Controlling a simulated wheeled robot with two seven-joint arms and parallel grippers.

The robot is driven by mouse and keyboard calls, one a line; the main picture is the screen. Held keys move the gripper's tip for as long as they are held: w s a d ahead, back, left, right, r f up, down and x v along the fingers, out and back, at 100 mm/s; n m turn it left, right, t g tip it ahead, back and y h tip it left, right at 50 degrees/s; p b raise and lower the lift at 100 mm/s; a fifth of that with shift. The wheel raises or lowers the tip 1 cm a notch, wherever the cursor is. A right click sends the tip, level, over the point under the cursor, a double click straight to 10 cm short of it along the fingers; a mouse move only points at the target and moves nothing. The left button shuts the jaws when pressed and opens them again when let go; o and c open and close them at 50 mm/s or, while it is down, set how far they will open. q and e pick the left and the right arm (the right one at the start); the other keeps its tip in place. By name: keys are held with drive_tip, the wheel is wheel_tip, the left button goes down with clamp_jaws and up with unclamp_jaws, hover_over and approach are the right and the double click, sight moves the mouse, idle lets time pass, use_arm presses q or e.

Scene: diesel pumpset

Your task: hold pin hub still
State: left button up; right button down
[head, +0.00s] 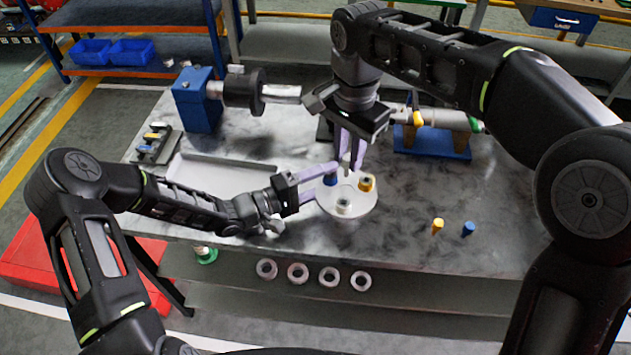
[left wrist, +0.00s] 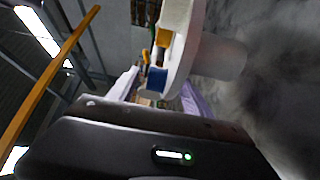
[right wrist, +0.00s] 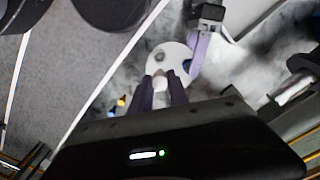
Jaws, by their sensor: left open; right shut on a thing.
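The pin hub (head: 360,207) is a white round disc lying on the grey workbench. My right gripper (head: 351,160) points down over the hub's far part, shut on a pale pin (right wrist: 160,83) whose lower end is hard to see.
A loose yellow pin (head: 438,225) and blue pin (head: 468,229) stand on the bench to the right. A white tray (head: 205,180) lies left, partly behind my left arm. A blue pump block (head: 198,100) and a blue stand (head: 432,142) are at the back. Several rings sit below the front edge.

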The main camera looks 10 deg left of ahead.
use_arm(q)
drive_tip(key=shift+c, duration=0.4)
clamp_jaws()
idle(0.9)
drive_tip(key=shift+c, duration=0.8)
unclamp_jaws()
clamp_jaws()
idle(1.2)
